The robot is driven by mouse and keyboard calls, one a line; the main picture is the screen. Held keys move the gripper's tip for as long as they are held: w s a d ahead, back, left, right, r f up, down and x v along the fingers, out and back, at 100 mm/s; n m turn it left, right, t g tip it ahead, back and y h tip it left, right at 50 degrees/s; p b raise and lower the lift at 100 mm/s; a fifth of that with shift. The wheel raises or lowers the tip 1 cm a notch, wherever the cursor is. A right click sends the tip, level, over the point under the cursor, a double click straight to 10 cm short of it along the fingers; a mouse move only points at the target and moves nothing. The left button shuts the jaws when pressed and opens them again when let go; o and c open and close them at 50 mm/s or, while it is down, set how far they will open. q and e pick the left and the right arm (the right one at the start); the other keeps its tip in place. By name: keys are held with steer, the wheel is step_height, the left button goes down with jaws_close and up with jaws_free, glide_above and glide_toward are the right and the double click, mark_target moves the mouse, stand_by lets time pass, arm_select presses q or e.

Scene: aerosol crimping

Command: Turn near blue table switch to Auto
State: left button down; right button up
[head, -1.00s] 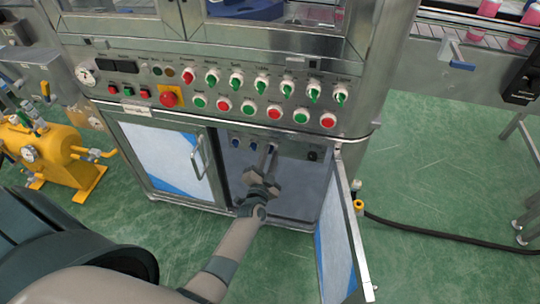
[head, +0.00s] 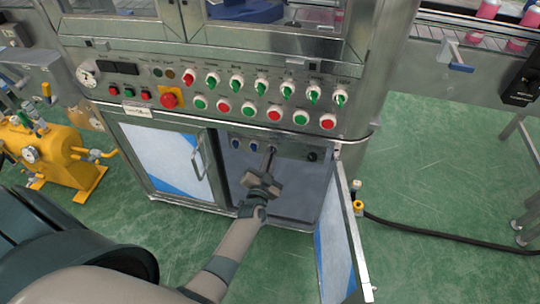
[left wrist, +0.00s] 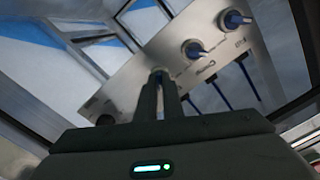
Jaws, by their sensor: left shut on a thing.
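A small metal panel inside the open cabinet carries a row of switches. Two blue switches show in the head view, a left one (head: 236,143) and a middle one (head: 253,145). They also show in the left wrist view, one at the top right (left wrist: 236,20) and one nearer (left wrist: 194,48). My left gripper (head: 271,150) reaches into the cabinet, its fingertips at the panel just right of these two. In the left wrist view its fingers (left wrist: 160,78) are closed together on a third switch, which they mostly hide. Its setting cannot be read. My right gripper is not in view.
The open cabinet door (head: 340,240) stands to the right of my left arm; the closed door (head: 165,160) is to its left. A round black fitting (head: 313,156) is right of the gripper. The control panel with red and green buttons (head: 248,108) overhangs the opening.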

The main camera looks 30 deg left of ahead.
arm_select(q)
steer(key=shift+n, duration=7.8)
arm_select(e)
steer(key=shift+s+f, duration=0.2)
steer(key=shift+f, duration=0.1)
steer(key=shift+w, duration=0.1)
arm_select(q)
steer(key=c, duration=1.9)
jaws_free()
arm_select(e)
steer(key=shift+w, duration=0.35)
